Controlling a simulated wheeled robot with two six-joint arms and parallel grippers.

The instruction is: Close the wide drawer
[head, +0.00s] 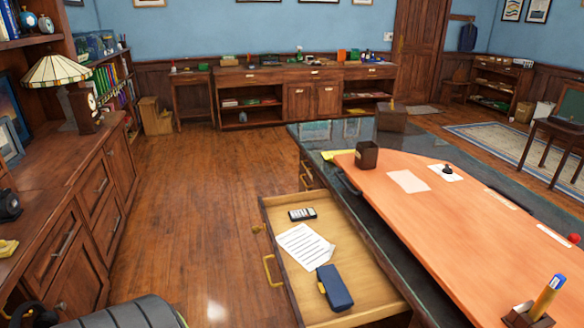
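The wide drawer (375,298) is pulled out of the left side of the desk (335,190) and stands open toward the aisle on the left. Its front panel faces left and carries a brass handle (269,270). Inside lie a small calculator-like device (302,214), a printed sheet of paper (304,246) and a dark blue case (334,288). The drawer's near end is cut off by the bottom edge of the head view. Neither of my grippers can be made out in this view.
A wooden cabinet (75,240) with a stained-glass lamp (57,75) lines the left. Wood floor (190,190) lies clear between cabinet and drawer. A dark padded object (130,313) sits at the bottom left.

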